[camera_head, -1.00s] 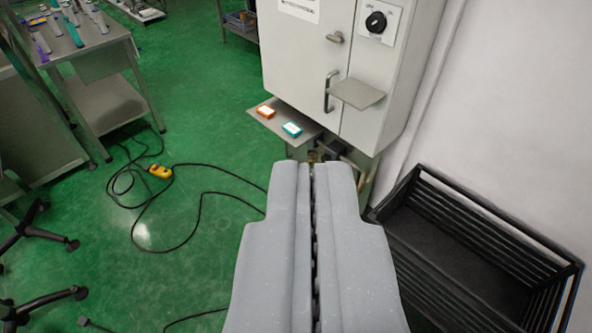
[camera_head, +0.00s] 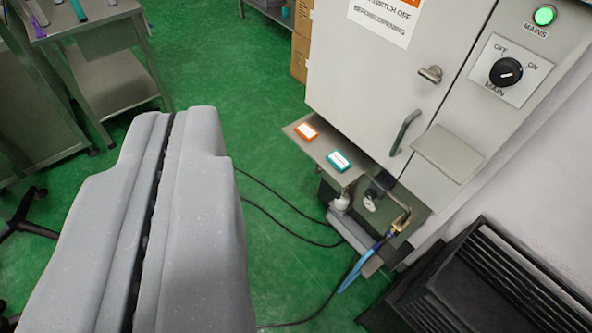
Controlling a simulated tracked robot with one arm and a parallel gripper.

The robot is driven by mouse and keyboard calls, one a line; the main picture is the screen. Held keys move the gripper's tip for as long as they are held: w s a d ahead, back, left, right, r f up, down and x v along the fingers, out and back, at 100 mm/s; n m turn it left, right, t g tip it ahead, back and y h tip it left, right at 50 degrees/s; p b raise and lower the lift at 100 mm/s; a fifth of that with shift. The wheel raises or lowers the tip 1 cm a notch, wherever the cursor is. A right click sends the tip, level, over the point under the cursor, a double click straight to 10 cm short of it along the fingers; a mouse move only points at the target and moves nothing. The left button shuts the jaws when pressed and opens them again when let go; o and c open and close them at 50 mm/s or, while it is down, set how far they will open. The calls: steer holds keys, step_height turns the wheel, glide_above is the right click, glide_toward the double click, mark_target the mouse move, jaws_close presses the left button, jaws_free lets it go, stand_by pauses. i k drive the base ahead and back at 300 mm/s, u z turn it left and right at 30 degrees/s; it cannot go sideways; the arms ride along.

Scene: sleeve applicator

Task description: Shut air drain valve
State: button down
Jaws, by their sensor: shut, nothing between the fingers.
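My gripper (camera_head: 172,125) fills the lower left in the head view, two thick grey fingers shut with only a thin dark seam between them and nothing held. Below the grey cabinet, to the right of my gripper and apart from it, is a brass fitting (camera_head: 399,226) on a bent pipe. A long blue lever (camera_head: 362,265) slants down and left from it, seemingly the valve handle. A small round gauge (camera_head: 370,199) and a whitish bowl (camera_head: 341,204) sit left of the fitting. The lever's exact joint to the pipe is too small to tell.
The grey cabinet (camera_head: 385,75) has a handle, a small ledge and a MAIN switch (camera_head: 506,71). A metal shelf (camera_head: 290,128) holds an orange and a teal box. A black rack (camera_head: 480,270) stands at right. Cables cross the green floor; a steel table (camera_head: 110,65) is at left.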

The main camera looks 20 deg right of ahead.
mark_target(340, 190)
steer(key=i, duration=1.2)
steer(key=z, duration=0.35)
